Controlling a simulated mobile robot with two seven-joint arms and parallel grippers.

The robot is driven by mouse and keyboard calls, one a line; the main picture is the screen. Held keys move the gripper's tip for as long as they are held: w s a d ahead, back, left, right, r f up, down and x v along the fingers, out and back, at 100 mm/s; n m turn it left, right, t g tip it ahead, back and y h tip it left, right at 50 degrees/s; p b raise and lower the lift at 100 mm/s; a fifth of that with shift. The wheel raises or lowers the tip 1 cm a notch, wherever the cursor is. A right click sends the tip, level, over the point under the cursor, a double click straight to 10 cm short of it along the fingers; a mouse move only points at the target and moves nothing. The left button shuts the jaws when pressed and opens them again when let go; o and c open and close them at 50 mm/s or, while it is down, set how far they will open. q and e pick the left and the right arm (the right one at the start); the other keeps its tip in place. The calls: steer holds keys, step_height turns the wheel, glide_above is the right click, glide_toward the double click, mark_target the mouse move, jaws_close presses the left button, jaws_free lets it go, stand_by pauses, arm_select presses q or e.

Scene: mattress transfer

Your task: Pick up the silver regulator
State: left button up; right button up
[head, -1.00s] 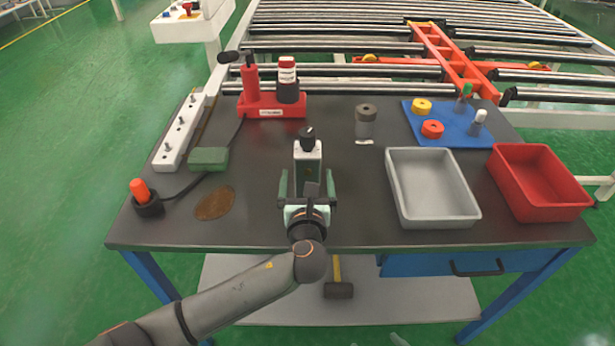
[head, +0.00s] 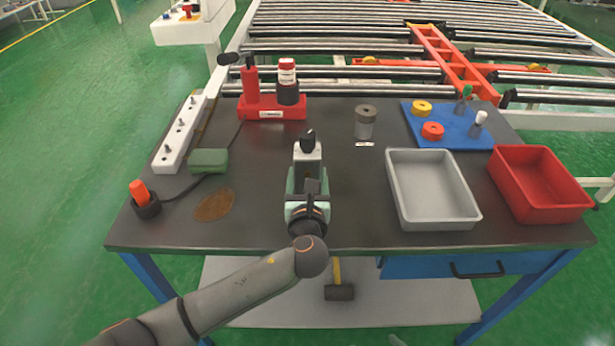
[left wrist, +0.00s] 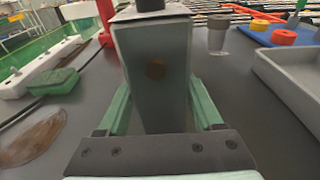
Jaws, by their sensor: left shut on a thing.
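The silver regulator (head: 308,152) is a pale upright box with a black knob on top, near the middle of the dark table. My right gripper is not in view.
A grey bin (head: 400,210) and a red bin (head: 550,208) stand at the right. A blue mat (head: 455,138) with rings lies behind them. A grey cylinder (head: 365,125) stands behind right of the regulator. A green block (head: 208,160) and a brown stain (head: 214,204) are at the left.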

mark_target(308, 159)
arm_select(q)
jaws_close()
steer(key=shift+r, duration=0.15)
steer(key=shift+r, duration=0.6)
step_height(308, 159, up, 2)
steer(key=shift+r+p, duration=0.2)
steer(key=shift+p, duration=0.35)
steer(key=s+r+p, duration=0.1)
steer(key=s+r, duration=0.3)
steer(key=shift+r+p, duration=0.35)
steer(key=shift+r, duration=0.05)
steer(key=s+r+p, duration=0.1)
steer(key=s+r, duration=0.3)
steer(key=s, duration=0.6)
steer(key=shift+r, duration=0.25)
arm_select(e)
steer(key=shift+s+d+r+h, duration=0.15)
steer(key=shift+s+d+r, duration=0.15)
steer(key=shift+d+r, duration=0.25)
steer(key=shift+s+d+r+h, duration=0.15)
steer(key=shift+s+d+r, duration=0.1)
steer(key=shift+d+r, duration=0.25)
